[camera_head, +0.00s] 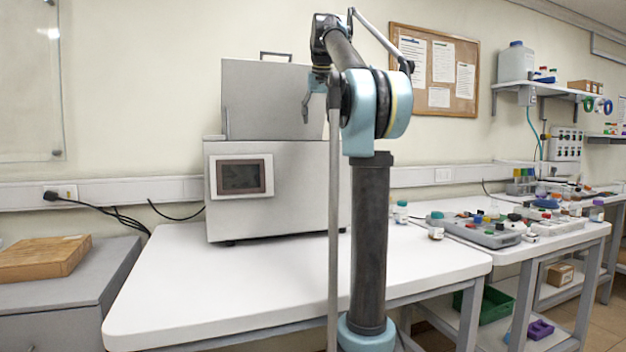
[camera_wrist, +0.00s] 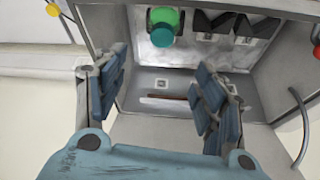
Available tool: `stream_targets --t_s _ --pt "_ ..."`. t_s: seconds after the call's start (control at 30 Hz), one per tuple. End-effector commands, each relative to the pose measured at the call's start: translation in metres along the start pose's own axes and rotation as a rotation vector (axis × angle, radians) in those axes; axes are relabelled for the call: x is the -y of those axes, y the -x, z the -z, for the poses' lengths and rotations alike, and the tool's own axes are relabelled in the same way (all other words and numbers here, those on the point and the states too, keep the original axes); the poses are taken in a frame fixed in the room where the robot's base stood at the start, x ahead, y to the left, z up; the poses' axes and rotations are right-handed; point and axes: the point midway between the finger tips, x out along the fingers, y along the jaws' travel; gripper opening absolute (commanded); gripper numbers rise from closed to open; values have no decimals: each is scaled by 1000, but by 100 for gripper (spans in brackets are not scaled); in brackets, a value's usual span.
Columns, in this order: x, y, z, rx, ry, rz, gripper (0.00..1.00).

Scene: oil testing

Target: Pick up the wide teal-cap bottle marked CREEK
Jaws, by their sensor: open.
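A small bottle with a teal cap (camera_head: 401,212) stands on the right side of the white table in the head view. Its marking is too small to read, so I cannot tell if it says CREEK. My gripper (camera_head: 312,95) hangs in front of the raised lid of the grey machine (camera_head: 222,217), left of and well above the bottle. In the wrist view my gripper (camera_wrist: 163,78) has its two blue-padded fingers spread, with nothing between them. A round green and teal thing (camera_wrist: 162,30) shows beyond the fingertips; I cannot tell if it is a bottle.
A second small bottle (camera_head: 436,230) stands at the white table's right edge. A grey tray (camera_head: 485,236) with several coloured caps lies on the table beyond. The white table's front (camera_head: 200,300) is clear. A wooden block (camera_head: 42,258) lies on the left cabinet.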

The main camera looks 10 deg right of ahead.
Motion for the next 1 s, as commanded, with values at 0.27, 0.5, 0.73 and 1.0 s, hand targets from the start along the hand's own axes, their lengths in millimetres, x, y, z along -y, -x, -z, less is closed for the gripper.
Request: stream_targets --t_s 0.27,0.5,0.73,1.0 --pt "5 -47 -1 0 5 2 64" --pt "5 -87 -1 0 6 2 64" --pt "5 -105 -2 0 6 2 64" --pt "4 -132 -5 0 5 2 64"
